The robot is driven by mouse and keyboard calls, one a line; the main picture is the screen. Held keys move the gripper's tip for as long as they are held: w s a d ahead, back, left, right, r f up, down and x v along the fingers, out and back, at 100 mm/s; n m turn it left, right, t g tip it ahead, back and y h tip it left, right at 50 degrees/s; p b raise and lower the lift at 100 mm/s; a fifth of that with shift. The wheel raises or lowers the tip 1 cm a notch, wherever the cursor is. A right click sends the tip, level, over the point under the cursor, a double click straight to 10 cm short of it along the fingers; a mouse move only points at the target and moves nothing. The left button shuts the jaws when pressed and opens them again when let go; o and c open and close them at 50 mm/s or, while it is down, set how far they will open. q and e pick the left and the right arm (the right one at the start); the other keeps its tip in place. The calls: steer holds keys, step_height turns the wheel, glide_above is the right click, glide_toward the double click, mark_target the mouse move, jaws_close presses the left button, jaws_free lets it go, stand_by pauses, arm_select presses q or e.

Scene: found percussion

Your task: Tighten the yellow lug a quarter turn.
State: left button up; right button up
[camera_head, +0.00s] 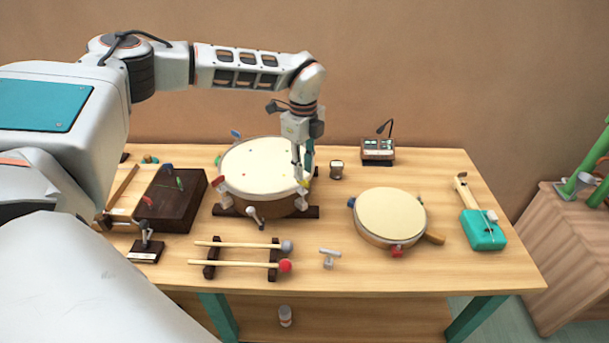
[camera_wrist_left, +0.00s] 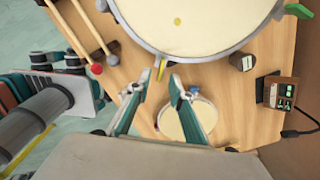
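The large drum (camera_head: 262,160) has a cream head and coloured lugs around its rim. The yellow lug (camera_head: 304,183) is at its front right edge; in the left wrist view the yellow lug (camera_wrist_left: 161,69) shows at the drum's rim. My left gripper (camera_head: 302,177) points down at this edge. In the left wrist view, its two teal fingers (camera_wrist_left: 159,77) are apart, with the yellow lug showing between their tips. I cannot tell whether either finger touches it. My right gripper is not in view.
Two mallets (camera_head: 235,264) lie on a rack in front, beside a small T-shaped metal key (camera_head: 329,256). A smaller drum (camera_head: 390,214) stands to the right. A box with a microphone (camera_head: 378,150) and a dark cylinder (camera_head: 336,170) stand behind. Bare table lies between the drums.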

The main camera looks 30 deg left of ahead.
mark_target(304, 180)
arm_select(q)
step_height(304, 180, down, 2)
steer(key=shift+f, duration=0.8)
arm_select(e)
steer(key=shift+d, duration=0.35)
arm_select(q)
jaws_close()
steer(key=shift+m, duration=0.3)
